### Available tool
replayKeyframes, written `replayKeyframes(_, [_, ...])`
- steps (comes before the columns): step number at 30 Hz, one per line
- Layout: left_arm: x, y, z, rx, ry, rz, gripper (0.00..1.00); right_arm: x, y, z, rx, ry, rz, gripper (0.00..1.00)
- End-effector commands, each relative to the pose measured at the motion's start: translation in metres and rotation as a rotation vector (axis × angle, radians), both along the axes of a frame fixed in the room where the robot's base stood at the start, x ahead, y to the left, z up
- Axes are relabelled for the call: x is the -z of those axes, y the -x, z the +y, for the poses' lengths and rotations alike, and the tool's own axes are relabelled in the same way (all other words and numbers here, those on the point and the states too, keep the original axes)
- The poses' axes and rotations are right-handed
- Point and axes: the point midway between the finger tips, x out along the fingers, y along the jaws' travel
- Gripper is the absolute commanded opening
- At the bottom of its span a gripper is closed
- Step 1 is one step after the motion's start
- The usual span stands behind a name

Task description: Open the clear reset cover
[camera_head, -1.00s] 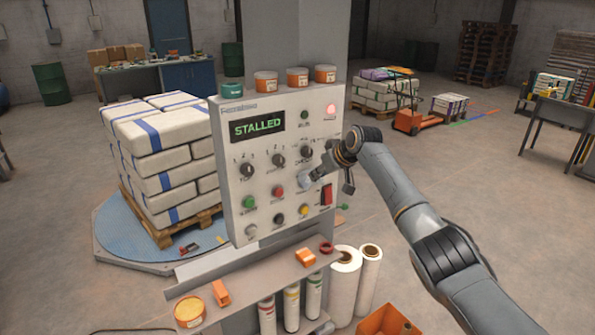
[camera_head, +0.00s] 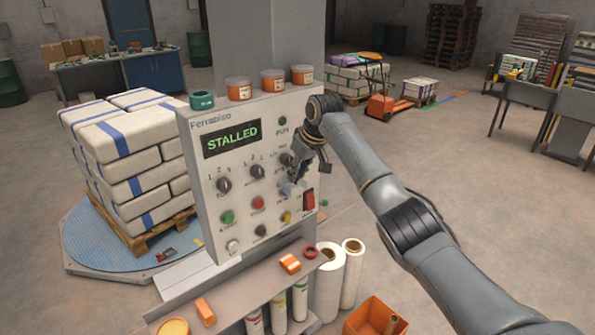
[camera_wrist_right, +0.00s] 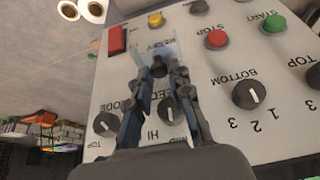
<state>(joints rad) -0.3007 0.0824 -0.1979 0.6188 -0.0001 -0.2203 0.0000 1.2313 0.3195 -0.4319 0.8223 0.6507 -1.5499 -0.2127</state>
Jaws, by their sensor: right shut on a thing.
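The clear reset cover (camera_head: 290,188) is a small see-through flap low on the right side of the control panel (camera_head: 205,170). My right gripper (camera_head: 296,177) is at the cover, reaching down to it from above. In the right wrist view, the gripper (camera_wrist_right: 168,68) has its fingertips close together at the clear cover (camera_wrist_right: 142,60), shut on it. The cover seems to stand out from the panel, but its exact angle is hard to tell. The fingers hide part of it and what lies under it. My left gripper is not in view.
A red rocker switch (camera_head: 309,201) and a yellow button (camera_head: 286,218) sit close to the cover. Knobs and coloured buttons fill the panel, whose display reads STALLED. A shelf (camera_head: 235,300) with orange items runs below. Stacked sacks (camera_head: 125,150) stand at left.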

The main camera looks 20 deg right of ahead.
Motion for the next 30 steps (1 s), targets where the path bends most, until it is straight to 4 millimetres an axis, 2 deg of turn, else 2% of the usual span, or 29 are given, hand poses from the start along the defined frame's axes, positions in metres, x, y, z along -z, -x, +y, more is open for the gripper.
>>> replayKeyframes(4, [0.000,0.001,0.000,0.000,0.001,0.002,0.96,0.001,0.000,0.001,-0.002,-0.001,0.002,0.00])
replayKeyframes(5, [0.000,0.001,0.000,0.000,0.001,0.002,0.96,0.002,0.000,0.001,-0.002,-0.001,0.002,0.24])
replayKeyframes(7, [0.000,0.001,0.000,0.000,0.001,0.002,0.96,0.001,0.000,0.001,-0.002,-0.001,0.002,0.38])
replayKeyframes(8, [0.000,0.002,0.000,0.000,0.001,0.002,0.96,0.001,0.000,0.001,-0.002,-0.001,0.002,0.42])
replayKeyframes(16, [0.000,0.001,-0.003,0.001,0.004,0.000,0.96,0.000,0.000,0.000,0.000,-0.001,0.001,0.42])
replayKeyframes(20, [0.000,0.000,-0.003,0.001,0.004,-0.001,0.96,-0.008,0.003,-0.001,-0.001,0.000,-0.002,0.42])
replayKeyframes(23, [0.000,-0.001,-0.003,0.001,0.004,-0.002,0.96,-0.022,0.008,-0.003,-0.002,0.000,-0.003,0.42])
replayKeyframes(30, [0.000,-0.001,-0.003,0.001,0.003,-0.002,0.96,-0.069,0.028,-0.009,-0.002,0.000,-0.002,0.42])
